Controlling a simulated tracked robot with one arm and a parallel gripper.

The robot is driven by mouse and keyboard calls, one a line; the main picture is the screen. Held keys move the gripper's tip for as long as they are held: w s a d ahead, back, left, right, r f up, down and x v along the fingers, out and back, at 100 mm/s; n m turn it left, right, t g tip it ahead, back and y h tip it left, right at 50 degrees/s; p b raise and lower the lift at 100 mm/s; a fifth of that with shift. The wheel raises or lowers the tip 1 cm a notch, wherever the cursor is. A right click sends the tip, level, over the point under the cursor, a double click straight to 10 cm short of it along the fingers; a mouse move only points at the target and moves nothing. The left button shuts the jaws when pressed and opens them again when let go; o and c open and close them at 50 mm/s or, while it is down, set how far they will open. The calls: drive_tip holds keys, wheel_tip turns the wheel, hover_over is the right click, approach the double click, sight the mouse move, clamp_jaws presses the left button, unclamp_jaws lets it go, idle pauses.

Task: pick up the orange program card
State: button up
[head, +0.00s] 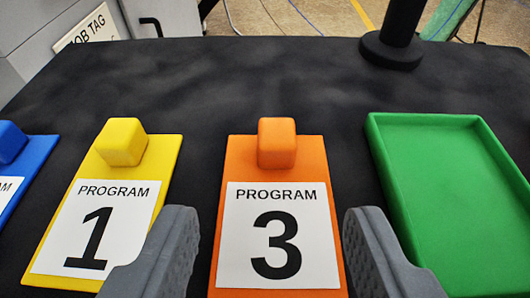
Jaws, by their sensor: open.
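The orange program card (312,166) lies flat on the black table in the middle of the head view. It has an orange block-shaped knob (277,143) at its far end and a white label (280,236) reading "PROGRAM 3". My gripper (268,236) is open, with one grey finger at the left side of the card and the other at its right side. Nothing is between the fingertips except the view of the card's label. The knob shows beyond the fingertips. The card's near end is cut off by the frame. I cannot tell the fingers' height above the table.
A yellow card (73,196) marked "PROGRAM 1" lies to the left, and a blue card (26,167) is partly visible farther left. An empty green tray (378,150) is on the right. A black post (391,50) stands at the back. The black table (240,70) is clear behind the cards.

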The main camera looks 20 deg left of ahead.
sight(277, 150)
drive_tip(key=shift+x, duration=1.5)
drive_tip(key=shift+w+a+f, duration=0.1)
drive_tip(key=shift+w+f, duration=0.35)
drive_tip(key=shift+w, duration=0.05)
drive_tip(key=shift+b+x, duration=0.4)
drive_tip(key=shift+x, duration=1.55)
drive_tip(key=shift+f, duration=0.1)
clamp_jaws()
